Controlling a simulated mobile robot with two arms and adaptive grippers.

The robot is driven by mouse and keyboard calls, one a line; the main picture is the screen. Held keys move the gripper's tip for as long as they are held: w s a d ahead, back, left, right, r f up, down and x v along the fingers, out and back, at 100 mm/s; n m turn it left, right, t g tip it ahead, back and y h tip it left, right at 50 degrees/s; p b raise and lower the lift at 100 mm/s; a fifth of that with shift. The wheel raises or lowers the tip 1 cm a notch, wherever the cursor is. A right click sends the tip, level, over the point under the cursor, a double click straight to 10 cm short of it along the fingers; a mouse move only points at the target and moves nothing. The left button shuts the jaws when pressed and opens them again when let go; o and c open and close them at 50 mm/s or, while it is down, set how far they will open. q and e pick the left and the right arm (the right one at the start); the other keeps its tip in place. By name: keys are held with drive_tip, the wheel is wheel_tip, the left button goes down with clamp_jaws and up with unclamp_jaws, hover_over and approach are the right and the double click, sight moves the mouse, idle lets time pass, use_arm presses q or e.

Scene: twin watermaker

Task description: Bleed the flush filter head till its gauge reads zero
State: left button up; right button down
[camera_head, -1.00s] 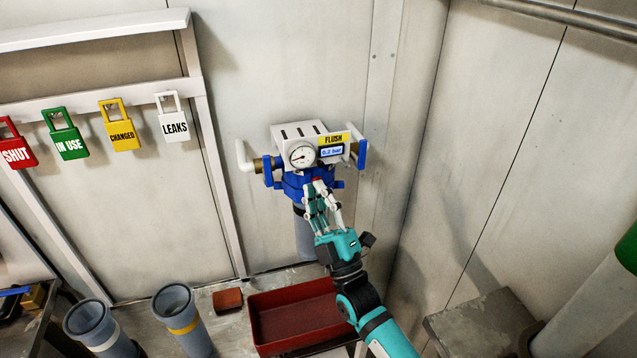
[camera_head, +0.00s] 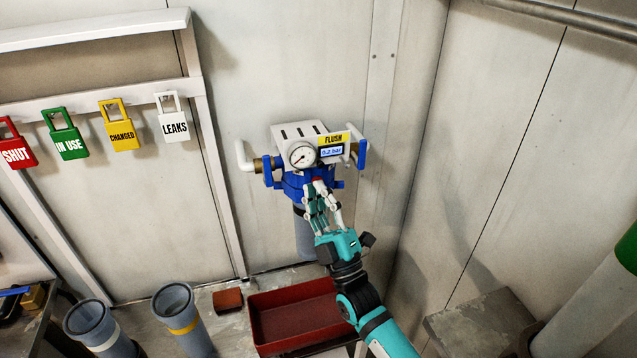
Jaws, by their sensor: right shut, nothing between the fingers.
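The flush filter head (camera_head: 300,135) is mounted on the back wall, with a white top, a blue body and a yellow FLUSH label (camera_head: 334,139). Its round gauge (camera_head: 302,155) has a needle pointing to the lower left. The small display (camera_head: 331,151) beside it reads 0.2 bar. A small red part (camera_head: 317,180) shows at the front of the blue body. My right gripper (camera_head: 318,188) is shut and empty, with its fingertips at that red part; whether they press it is hard to tell. The grey filter housing (camera_head: 304,235) hangs below, partly hidden by my gripper. My left gripper is out of view.
A red tray (camera_head: 290,297) lies below the filter. A small red-brown block (camera_head: 228,300) and two grey cylinders, one with a yellow band (camera_head: 183,318), stand left of it. Coloured padlock tags, including white LEAKS (camera_head: 173,118), hang on the left rail. A wall closes the right side.

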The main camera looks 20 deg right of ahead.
drive_tip(key=shift+s, duration=0.1)
idle(0.7)
drive_tip(key=shift+s+p, duration=0.4)
drive_tip(key=shift+s, duration=0.35)
drive_tip(key=s+p, duration=0.2)
drive_tip(key=s, duration=0.3)
drive_tip(key=shift+d, duration=0.15)
idle(0.3)
